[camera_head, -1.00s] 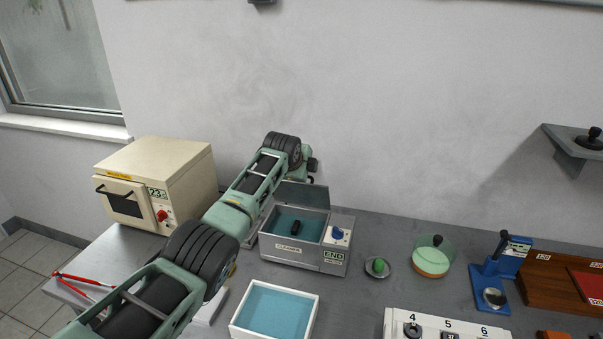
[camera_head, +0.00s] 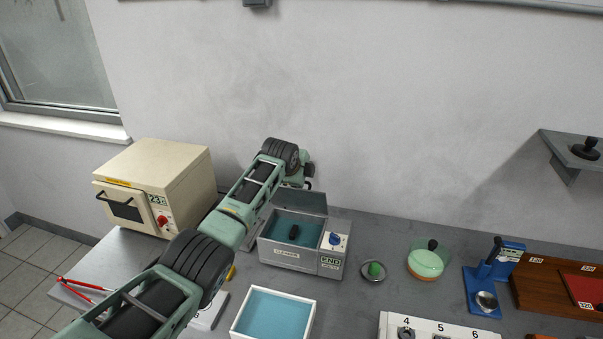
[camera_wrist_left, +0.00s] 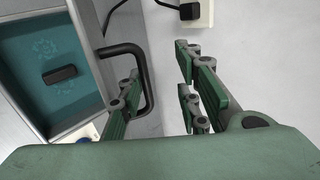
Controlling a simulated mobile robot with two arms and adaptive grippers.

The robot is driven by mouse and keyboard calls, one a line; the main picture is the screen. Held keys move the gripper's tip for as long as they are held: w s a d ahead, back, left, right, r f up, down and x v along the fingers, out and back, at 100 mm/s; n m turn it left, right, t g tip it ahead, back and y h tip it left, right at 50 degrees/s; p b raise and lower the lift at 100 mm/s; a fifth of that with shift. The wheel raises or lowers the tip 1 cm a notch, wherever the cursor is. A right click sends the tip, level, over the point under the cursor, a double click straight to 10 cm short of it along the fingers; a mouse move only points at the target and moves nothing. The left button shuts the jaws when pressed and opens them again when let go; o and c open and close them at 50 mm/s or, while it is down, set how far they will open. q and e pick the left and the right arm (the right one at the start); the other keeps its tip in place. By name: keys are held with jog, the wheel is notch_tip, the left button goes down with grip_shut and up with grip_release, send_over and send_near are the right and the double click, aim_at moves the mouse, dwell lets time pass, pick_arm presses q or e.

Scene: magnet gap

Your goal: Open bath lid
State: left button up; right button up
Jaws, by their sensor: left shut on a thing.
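The cleaner bath (camera_head: 292,258) is a grey metal box with blue liquid inside and a small black object (camera_head: 294,232) in it. Its grey lid (camera_head: 305,202) stands raised at the back edge, so the basin is uncovered. My left arm reaches in behind the lid, and its fingertips are hidden in the head view. In the left wrist view, my left gripper (camera_wrist_left: 160,88) is at the lid's black handle (camera_wrist_left: 149,75). One finger lies inside the handle loop, the other beyond the bar. My right gripper is not in view.
A cream oven (camera_head: 158,187) stands left of my arm. A white tray with blue inside (camera_head: 275,312) is in front of the bath.

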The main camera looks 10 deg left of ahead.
pick_arm(q)
jog(key=w+r+p+v, duration=0.2)
jog(key=v, duration=1.6)
jog(key=shift+w+t, duration=0.15)
jog(key=shift+t, duration=0.15)
dwell(0.4)
